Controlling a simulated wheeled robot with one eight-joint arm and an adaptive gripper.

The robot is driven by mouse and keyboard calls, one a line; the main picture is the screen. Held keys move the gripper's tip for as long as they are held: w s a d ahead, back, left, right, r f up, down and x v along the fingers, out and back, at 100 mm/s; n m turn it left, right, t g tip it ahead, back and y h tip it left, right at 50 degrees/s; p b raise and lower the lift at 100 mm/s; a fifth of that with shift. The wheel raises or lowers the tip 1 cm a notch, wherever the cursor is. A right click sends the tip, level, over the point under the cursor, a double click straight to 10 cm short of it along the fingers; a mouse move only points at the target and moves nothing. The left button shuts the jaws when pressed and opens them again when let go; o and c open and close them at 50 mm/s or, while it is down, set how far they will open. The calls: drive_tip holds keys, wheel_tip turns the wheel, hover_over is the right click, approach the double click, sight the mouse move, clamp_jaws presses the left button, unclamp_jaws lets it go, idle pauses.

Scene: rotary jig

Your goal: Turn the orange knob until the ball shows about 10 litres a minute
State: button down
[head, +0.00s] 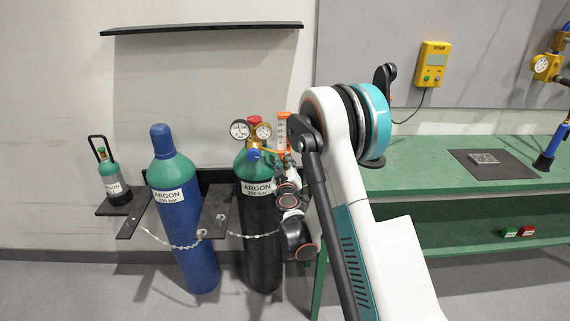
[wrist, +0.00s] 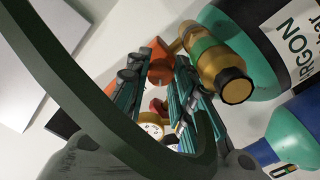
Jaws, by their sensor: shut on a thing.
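The orange knob (wrist: 158,63) shows in the wrist view between the two teal-padded fingers of my gripper (wrist: 159,82), which is shut on it. The knob sits beside a brass fitting (wrist: 205,65) with a green band. In the head view, the flowmeter (head: 282,128) stands upright with an orange body and a pale scale, right of two round gauges (head: 252,130) on the black-and-green argon cylinder (head: 260,215). The ball is too small to make out, so I cannot read the flow. My arm and wrist hide the knob in the head view.
A blue argon cylinder (head: 181,230) stands left, chained to a dark rack. A small cylinder (head: 112,178) sits on a shelf further left. A green bench (head: 455,190) stands right, below a yellow wall device (head: 432,65). A dark shelf (head: 200,29) hangs above.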

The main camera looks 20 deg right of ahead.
sight(284, 132)
drive_tip(key=shift+n, duration=0.3)
drive_tip(key=c, duration=1.4)
unclamp_jaws()
drive_tip(key=shift+o, duration=0.2)
drive_tip(key=shift+r, duration=0.1)
wheel_tip(284, 132, up, 10)
drive_tip(key=shift+f, duration=0.1)
